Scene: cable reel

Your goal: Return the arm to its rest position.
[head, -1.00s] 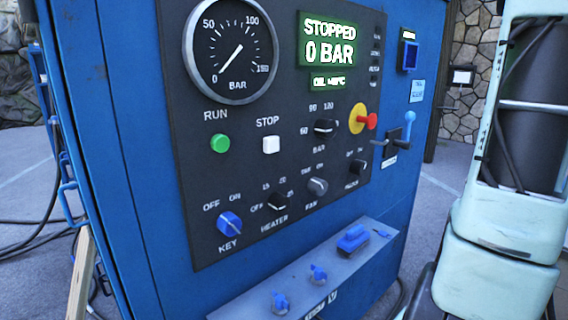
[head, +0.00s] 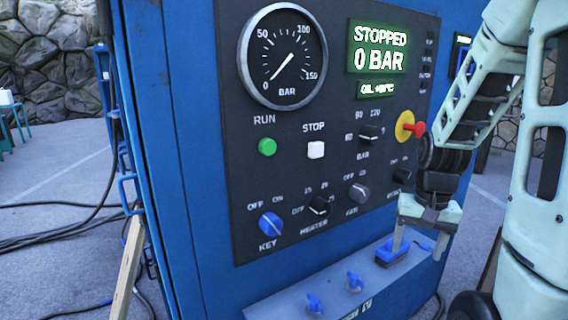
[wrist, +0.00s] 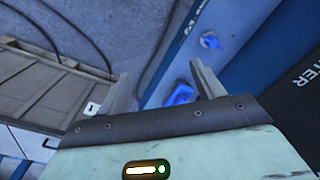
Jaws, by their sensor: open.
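My arm comes in from the right side of the head view and hangs in front of the panel's right edge. My gripper (head: 420,243) points down with its fingers apart, close to the ledge at the cabinet's foot. Its left finger overlaps a blue block-shaped fitting (head: 391,257) in the picture; I cannot tell whether they touch. In the wrist view the gripper (wrist: 163,88) is open and holds nothing. The blue fitting (wrist: 180,95) shows beyond the fingers, near the right one.
The blue cabinet (head: 165,150) carries a dark panel with a gauge (head: 287,57) and a screen (head: 380,48) reading STOPPED, 0 BAR. A red-and-yellow emergency stop (head: 405,126) sits near my arm. Blue valves (head: 354,281) stand on the ledge (head: 335,290). Cables lie on the floor at left.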

